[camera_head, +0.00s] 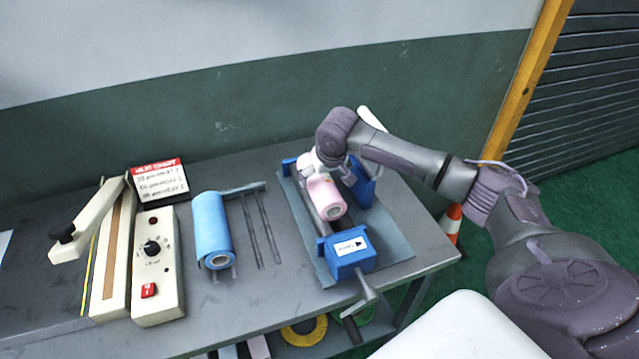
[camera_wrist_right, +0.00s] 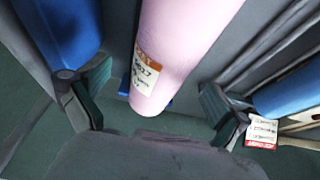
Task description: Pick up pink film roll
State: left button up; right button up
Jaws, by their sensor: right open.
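The pink film roll (camera_head: 323,195) lies in the blue-ended holder on the table, between the holder's two blue end blocks. It also fills the upper middle of the right wrist view (camera_wrist_right: 175,50), with a white and orange label near its end. My right gripper (camera_wrist_right: 155,108) is open, with one finger on each side of the roll and a gap to it on both sides. In the head view my right gripper (camera_head: 328,160) is over the far end of the roll, and its fingers are partly hidden. My left gripper is not in view.
The front blue block (camera_head: 347,256) has a crank handle. A blue film roll (camera_head: 211,230) lies on a rack beside two thin rods. A cream heat sealer (camera_head: 157,265) and a small sign (camera_head: 160,182) stand at the left. An orange cone (camera_head: 452,220) stands beyond the table's right edge.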

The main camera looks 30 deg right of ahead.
jog(key=p+x, duration=0.1)
jog(key=x, duration=0.3)
jog(key=shift+s+a+f, duration=0.15)
jog(key=shift+a, duration=0.05)
jog(key=shift+w+d+f+p, duration=0.1)
jog(key=shift+w+f+p, duration=0.2)
jog(key=shift+f, duration=0.15)
jog(key=shift+s, duration=0.1)
jog(key=shift+c, duration=1.2)
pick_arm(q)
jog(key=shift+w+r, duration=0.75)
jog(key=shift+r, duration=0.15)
pick_arm(e)
jog(key=shift+r, duration=0.15)
jog(key=c, duration=1.5)
